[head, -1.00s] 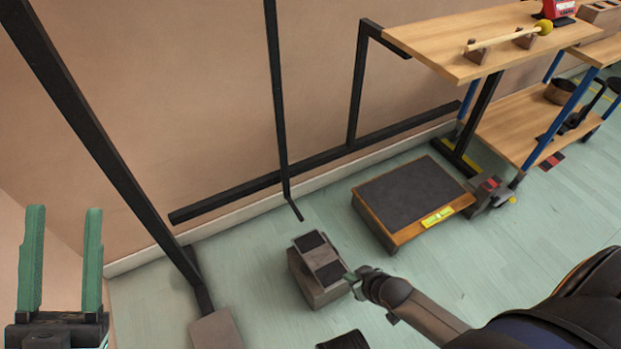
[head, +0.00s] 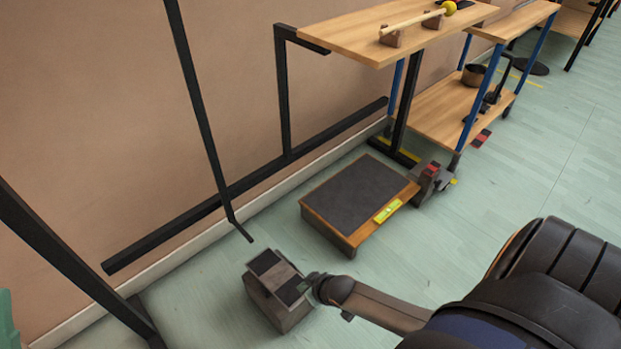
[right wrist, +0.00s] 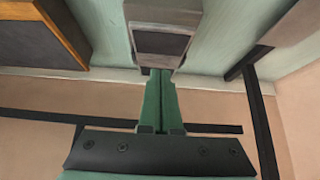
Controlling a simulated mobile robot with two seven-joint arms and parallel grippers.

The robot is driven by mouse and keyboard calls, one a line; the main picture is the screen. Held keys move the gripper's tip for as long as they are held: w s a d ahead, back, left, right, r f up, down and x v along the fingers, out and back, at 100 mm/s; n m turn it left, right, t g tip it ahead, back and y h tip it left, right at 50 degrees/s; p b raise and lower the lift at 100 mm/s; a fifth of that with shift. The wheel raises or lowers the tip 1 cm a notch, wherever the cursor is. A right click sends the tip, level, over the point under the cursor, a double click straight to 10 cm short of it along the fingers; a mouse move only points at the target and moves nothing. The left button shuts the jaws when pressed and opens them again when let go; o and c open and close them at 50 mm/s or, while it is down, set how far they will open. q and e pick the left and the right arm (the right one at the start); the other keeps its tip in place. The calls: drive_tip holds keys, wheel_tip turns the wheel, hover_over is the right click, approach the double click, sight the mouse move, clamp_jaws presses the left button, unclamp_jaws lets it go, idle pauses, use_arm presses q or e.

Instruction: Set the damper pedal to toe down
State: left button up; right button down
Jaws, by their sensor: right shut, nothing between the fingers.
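The damper pedal (head: 276,276), a grey-brown box with a tilting plate and two dark pads, stands on the floor at lower centre in the head view. I cannot tell for certain which end of its plate is down. In the right wrist view the shut fingers (right wrist: 160,98) point at the end of the pedal (right wrist: 163,28) with a dark pad. Only a green sliver of my left gripper (head: 7,318) shows at the left edge.
A low platform (head: 350,237) with a dark top lies behind and right of the pedal. A small device with red parts (head: 430,181) is beside it. A black frame (head: 260,185) runs along the wall. Wooden shelves (head: 365,37) stand at the back.

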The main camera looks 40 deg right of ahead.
sight(297, 294)
drive_tip(key=b+x, duration=0.2)
drive_tip(key=x, duration=0.2)
drive_tip(key=shift+s+f, duration=0.1)
drive_tip(key=shift+s+f+b, duration=0.25)
drive_tip(key=shift+f+b, duration=0.45)
drive_tip(key=shift+f, duration=0.45)
drive_tip(key=shift+s+f+b, duration=0.15)
drive_tip(key=shift+f+b, duration=0.15)
drive_tip(key=shift+f, duration=0.2)
use_arm(q)
drive_tip(key=shift+g, duration=0.4)
drive_tip(key=f, duration=0.4)
drive_tip(key=d+f, duration=0.1)
drive_tip(key=shift+w+f, duration=0.1)
drive_tip(key=shift+f, duration=0.3)
